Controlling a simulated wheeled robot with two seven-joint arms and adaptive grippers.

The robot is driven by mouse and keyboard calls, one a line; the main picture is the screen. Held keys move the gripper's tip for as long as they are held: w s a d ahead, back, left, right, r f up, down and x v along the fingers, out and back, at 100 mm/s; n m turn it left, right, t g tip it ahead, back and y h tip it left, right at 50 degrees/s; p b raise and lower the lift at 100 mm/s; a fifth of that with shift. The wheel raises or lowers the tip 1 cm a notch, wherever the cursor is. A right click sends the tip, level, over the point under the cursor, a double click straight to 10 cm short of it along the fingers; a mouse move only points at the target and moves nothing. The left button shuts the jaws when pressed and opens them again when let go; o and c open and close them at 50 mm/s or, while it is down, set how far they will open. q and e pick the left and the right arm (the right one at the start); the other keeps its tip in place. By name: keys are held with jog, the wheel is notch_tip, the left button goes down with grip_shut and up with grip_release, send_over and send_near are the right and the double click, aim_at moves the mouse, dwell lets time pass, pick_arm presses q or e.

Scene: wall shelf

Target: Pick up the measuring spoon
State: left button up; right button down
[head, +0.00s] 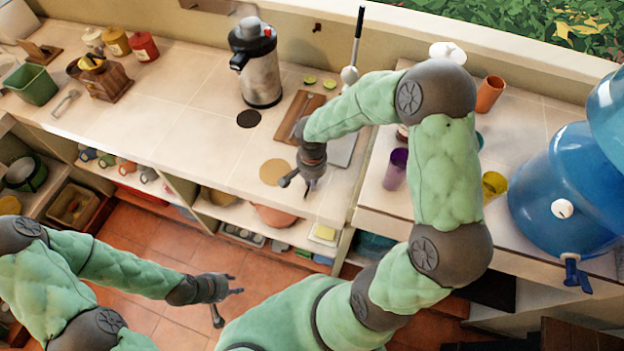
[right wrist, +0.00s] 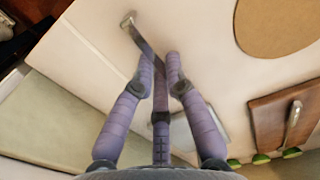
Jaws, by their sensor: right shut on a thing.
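My right gripper (head: 309,186) is low over the front part of the counter, beside the round cork-coloured mat. In the right wrist view its purple fingers (right wrist: 159,68) are closed around a thin metal strip with a bent end, the measuring spoon (right wrist: 143,41). The strip runs slantwise between the fingertips; its lower end is hidden by the fingers. In the head view the spoon is too small to make out at the gripper. My left gripper (head: 228,287) is open and empty, over the tiled floor in front of the counter.
A wooden board (head: 291,128) with a metal utensil lies behind my right gripper; lime halves (head: 310,79) lie near it. The round mat (head: 275,172) is beside it. A steel dispenser (head: 260,75) stands behind. A purple cup (head: 396,165) stands right. The counter's left-middle is clear.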

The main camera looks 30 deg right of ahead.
jog(key=shift+r, duration=0.15)
jog(key=shift+r, duration=0.65)
jog(key=s+a+r+p, duration=0.2)
jog(key=s+a+r, duration=0.7)
jog(key=a+r, duration=0.2)
jog(key=shift+r, duration=0.2)
jog(key=shift+w+d, duration=0.1)
